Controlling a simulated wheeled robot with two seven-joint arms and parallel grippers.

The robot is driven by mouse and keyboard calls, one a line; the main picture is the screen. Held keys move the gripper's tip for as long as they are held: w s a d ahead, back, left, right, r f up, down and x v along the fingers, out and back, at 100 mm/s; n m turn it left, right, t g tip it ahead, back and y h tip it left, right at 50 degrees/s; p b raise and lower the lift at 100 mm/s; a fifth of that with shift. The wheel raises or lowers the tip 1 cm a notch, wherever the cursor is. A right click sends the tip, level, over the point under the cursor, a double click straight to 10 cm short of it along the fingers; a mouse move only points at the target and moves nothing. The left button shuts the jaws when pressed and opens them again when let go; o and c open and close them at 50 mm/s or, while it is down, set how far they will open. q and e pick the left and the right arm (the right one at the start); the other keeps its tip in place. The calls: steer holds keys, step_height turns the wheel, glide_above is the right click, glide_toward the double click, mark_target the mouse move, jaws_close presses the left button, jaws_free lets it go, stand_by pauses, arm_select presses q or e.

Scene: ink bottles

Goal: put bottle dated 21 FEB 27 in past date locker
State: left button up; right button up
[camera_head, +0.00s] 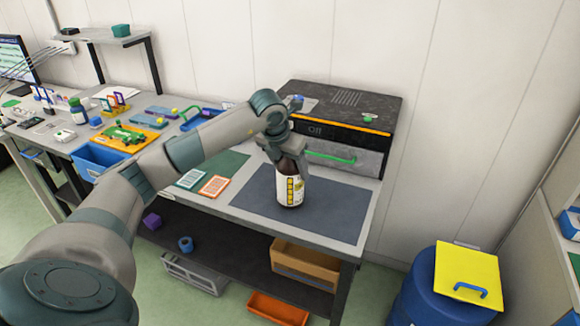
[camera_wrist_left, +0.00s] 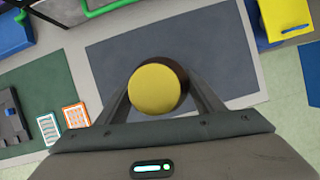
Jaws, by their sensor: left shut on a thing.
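A dark brown bottle (camera_head: 290,187) with a white and yellow label stands upright over the dark blue-grey mat (camera_head: 255,190) on the bench. Its date cannot be read at this size. My left gripper (camera_head: 285,152) is shut on the upper part of the bottle. In the left wrist view the bottle's yellow cap (camera_wrist_left: 156,92) sits between the fingers. I cannot tell whether the bottle touches the mat. No thing in view can be read as the past date locker. My right gripper is not in view.
A black and grey cabinet (camera_head: 345,110) with a green handle (camera_head: 330,157) stands behind the mat. Two cards (camera_head: 214,185) lie on a green mat to the left. A blue barrel (camera_head: 430,300) with a yellow lid (camera_head: 467,275) stands at right.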

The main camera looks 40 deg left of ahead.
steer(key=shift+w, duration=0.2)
arm_select(q)
steer(key=o, duration=1.4)
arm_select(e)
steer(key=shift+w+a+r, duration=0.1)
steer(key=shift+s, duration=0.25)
arm_select(q)
steer(key=shift+s+r, duration=0.1)
steer(key=shift+r, duration=0.2)
steer(key=b+v, duration=0.2)
steer(key=v, duration=0.9)
steer(key=shift+r+b, duration=0.25)
steer(key=shift+b, duration=0.05)
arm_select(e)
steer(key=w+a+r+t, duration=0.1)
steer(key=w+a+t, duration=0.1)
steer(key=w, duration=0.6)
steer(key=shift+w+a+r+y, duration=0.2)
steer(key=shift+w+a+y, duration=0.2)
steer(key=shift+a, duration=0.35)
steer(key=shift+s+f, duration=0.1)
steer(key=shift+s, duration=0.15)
